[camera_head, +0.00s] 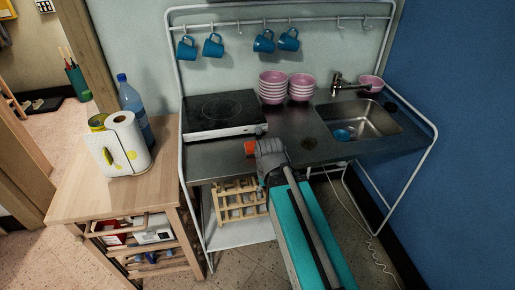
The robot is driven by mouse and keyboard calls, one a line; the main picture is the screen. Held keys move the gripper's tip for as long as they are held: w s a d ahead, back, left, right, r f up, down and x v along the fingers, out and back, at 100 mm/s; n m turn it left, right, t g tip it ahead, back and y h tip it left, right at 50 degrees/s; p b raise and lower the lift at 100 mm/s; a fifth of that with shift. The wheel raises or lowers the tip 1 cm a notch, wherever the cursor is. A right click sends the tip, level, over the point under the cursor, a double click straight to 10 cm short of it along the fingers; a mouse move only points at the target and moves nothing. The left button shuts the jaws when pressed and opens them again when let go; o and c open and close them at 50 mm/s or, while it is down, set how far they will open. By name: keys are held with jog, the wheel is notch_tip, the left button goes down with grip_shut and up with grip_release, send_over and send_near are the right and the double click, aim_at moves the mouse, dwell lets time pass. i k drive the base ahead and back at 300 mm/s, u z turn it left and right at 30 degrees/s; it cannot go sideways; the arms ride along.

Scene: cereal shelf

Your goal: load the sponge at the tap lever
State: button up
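A small orange-red block (250,148), which looks like the sponge, is at the front of the metal counter (215,158), below the hob. My gripper (268,146) is just right of it, over the front edge of the counter. The gripper's fingers are small and seen from behind, so I cannot tell if they are open or shut, or if they touch the block. The tap (338,82) stands behind the sink (368,116) at the right, with its lever on top. The lever's details are too small to make out.
Two stacks of pink bowls (273,88) stand between the black hob (221,108) and the tap. A pink bowl (371,83) is beside the tap. Something blue (342,134) lies in the sink. Blue mugs (264,42) hang above. A wooden trolley (85,190) stands left.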

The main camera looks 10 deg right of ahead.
aim_at(341, 79)
jog(key=i, duration=0.5)
jog(key=z, duration=0.05)
jog(key=k, duration=1.35)
jog(key=z, duration=0.05)
jog(key=i, duration=1.5)
jog(key=z, duration=0.75)
